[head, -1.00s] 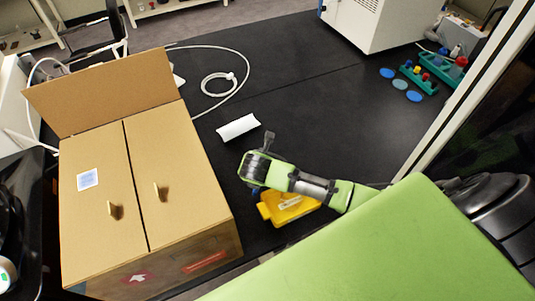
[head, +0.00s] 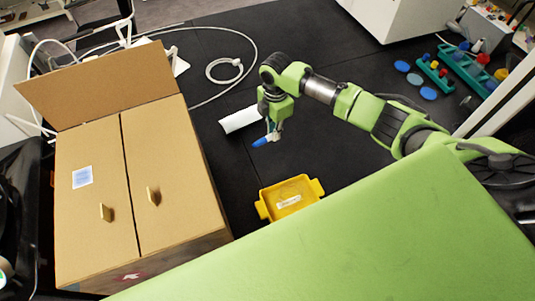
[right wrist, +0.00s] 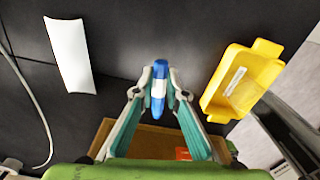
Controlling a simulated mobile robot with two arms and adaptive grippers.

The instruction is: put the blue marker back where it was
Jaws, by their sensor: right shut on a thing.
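The blue marker (head: 264,141) is held in my right gripper (head: 272,128), above the black bench. In the right wrist view the marker (right wrist: 159,88) sits between the two fingertips of the gripper (right wrist: 158,95), with a white band at its middle. A yellow tray (head: 274,208) with a pale label or slip inside stands on the bench below and in front of the gripper. In the right wrist view the tray (right wrist: 218,98) is to the right of the marker, apart from it. My left gripper is not in view.
A white curved piece (head: 240,119) lies on the bench close to the gripper. A large cardboard box (head: 90,215) with its flap up stands at left. A coiled white tube (head: 224,70) lies behind. Blue discs (head: 415,79) and a teal rack (head: 436,75) are at right.

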